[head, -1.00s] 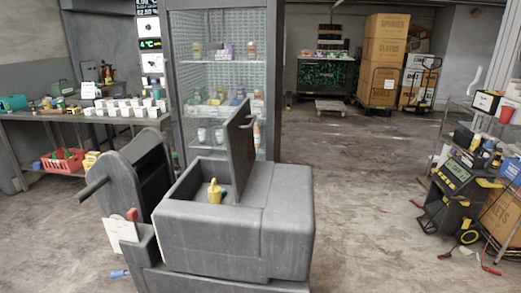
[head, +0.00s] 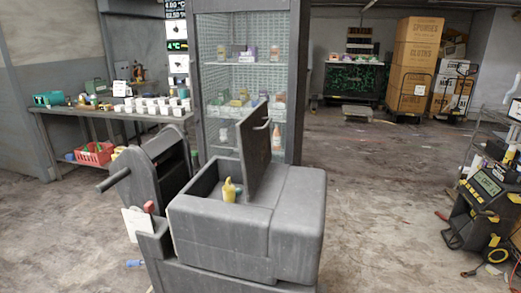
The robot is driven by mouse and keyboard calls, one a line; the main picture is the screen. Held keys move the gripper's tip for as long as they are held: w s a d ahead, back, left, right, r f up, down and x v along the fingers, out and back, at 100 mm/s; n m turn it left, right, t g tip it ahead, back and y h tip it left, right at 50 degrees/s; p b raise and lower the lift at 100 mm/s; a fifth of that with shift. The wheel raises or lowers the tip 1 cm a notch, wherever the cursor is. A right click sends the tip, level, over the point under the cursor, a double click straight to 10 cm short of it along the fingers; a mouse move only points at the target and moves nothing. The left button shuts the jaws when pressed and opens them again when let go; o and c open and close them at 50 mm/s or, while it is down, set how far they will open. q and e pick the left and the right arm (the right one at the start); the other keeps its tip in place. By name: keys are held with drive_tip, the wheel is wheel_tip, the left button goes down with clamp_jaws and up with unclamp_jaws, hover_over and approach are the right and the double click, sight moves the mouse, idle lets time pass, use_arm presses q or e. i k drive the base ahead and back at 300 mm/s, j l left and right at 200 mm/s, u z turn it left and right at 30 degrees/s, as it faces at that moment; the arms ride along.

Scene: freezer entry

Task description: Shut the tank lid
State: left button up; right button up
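The tank lid (head: 254,153) stands upright, open, on the grey tank (head: 218,231) in the middle of the head view. It has a small handle (head: 262,123) near its top edge. The tank's opening is to the left of the lid, and a yellow object (head: 229,190) shows inside it. Neither of my grippers is in view.
A grey stand with a bar handle (head: 114,180) is joined at the tank's left. A glass-front cabinet (head: 236,80) stands behind. A table with white cups (head: 100,109) is at left. A yellow-black machine (head: 484,205) stands at right. Floor between tank and machine is clear.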

sight(253, 132)
drive_tip(key=i+l+z, duration=0.1)
drive_tip(key=i, duration=0.85)
